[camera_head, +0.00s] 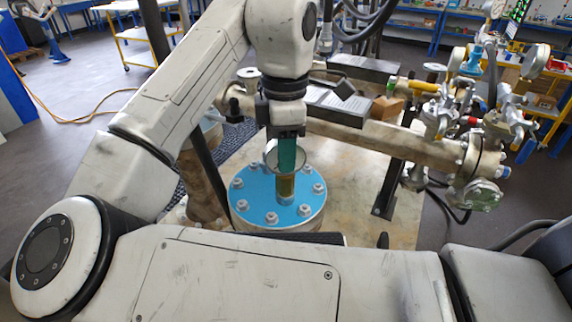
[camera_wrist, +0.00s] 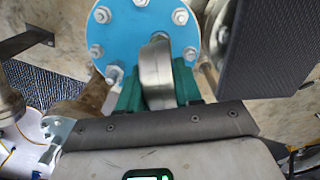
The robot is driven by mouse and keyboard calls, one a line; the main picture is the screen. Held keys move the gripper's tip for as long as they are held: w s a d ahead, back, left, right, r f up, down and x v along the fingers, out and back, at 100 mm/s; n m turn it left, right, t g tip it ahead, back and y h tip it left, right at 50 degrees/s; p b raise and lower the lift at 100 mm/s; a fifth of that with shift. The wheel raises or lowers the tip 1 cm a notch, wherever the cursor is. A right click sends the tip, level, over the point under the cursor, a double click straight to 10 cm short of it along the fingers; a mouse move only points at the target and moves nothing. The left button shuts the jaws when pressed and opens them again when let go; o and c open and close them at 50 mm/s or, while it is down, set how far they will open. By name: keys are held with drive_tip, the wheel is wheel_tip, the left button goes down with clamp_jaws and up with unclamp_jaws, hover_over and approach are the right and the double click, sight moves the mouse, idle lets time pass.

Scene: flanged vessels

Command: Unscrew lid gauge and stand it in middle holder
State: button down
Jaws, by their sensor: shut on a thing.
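The blue round lid (camera_head: 251,205) with bolts around its rim tops a vessel below my arm, and it shows at the top of the wrist view (camera_wrist: 112,33). The lid gauge (camera_head: 271,153) has a round silvery case and stands upright over the lid's middle. Its case shows edge-on in the wrist view (camera_wrist: 156,75). My gripper (camera_head: 287,155), with teal fingers, points down and is shut on the gauge; the fingers flank the case in the wrist view (camera_wrist: 158,88). A brass-coloured stem (camera_head: 286,187) reaches down to the lid. I cannot tell whether it is threaded in. I cannot make out the middle holder.
A thick horizontal pipe (camera_head: 424,151) with valves and gauges (camera_head: 480,95) runs behind and right of the lid. A dark post (camera_head: 396,170) stands right of it. The tabletop (camera_head: 352,190) is bare just right of the lid. A dark block (camera_wrist: 275,45) fills the wrist view's upper right.

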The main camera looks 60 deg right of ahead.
drive_tip(key=n, duration=0.3)
drive_tip(key=c, duration=0.7)
unclamp_jaws()
drive_tip(key=shift+r, duration=0.1)
wheel_tip(320, 180, up, 11)
drive_tip(key=shift+f, duration=0.2)
drive_tip(key=shift+c, duration=0.2)
